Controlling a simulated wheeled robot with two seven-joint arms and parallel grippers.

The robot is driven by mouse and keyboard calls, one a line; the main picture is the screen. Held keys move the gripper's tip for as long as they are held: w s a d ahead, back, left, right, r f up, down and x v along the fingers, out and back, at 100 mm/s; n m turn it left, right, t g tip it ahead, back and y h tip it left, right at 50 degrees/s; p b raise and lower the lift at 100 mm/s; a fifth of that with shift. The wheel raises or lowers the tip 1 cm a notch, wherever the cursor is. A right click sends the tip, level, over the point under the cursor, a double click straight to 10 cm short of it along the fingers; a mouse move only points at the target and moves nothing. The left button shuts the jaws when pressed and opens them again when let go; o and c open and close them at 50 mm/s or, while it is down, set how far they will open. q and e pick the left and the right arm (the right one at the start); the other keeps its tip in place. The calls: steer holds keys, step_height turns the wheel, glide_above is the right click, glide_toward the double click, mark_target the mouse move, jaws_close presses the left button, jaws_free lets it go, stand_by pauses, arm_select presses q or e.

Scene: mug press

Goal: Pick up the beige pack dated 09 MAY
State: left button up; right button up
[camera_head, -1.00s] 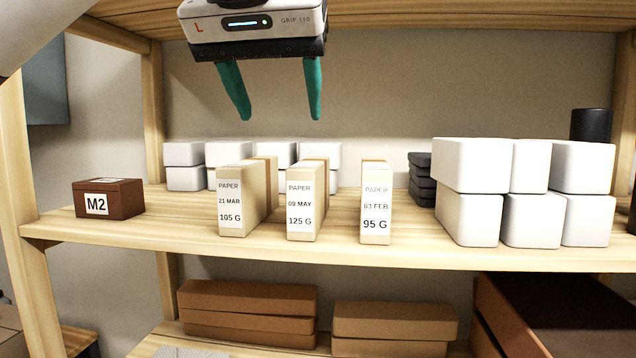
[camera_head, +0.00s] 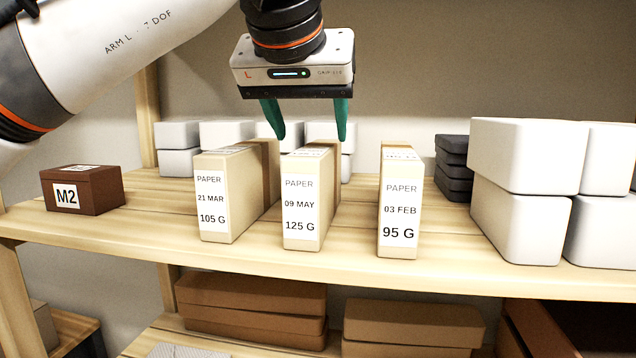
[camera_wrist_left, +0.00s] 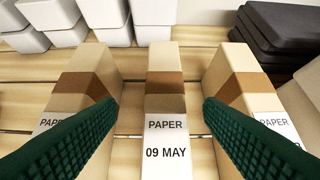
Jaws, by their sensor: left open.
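The beige pack dated 09 MAY (camera_head: 303,213) stands upright on the wooden shelf, between the 21 MAR pack (camera_head: 222,210) and the 03 FEB pack (camera_head: 400,215). Its label reads PAPER, 125 G. My left gripper (camera_head: 308,140) is open, with its green fingers above and around the top of the 09 MAY pack. In the left wrist view the 09 MAY pack (camera_wrist_left: 166,95) shows in the middle, between the two fingers (camera_wrist_left: 160,125), with clear gaps beside it. The fingers partly cover the neighbouring packs there. My right gripper is not in view.
White boxes (camera_head: 522,155) are stacked at the right and more (camera_head: 178,134) at the back left. A brown M2 box (camera_head: 83,190) stands at the left, and dark flat packs (camera_head: 453,165) behind. Brown boxes (camera_head: 250,305) lie on the shelf below.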

mark_target(318, 147)
arm_select(q)
steer(key=p+x, duration=0.1)
steer(key=x, duration=0.4)
steer(key=shift+s+d+f, duration=0.15)
steer(key=shift+d+f, duration=0.05)
steer(key=shift+s+r, duration=0.1)
steer(key=shift+s, duration=0.1)
steer(key=c, duration=1.3)
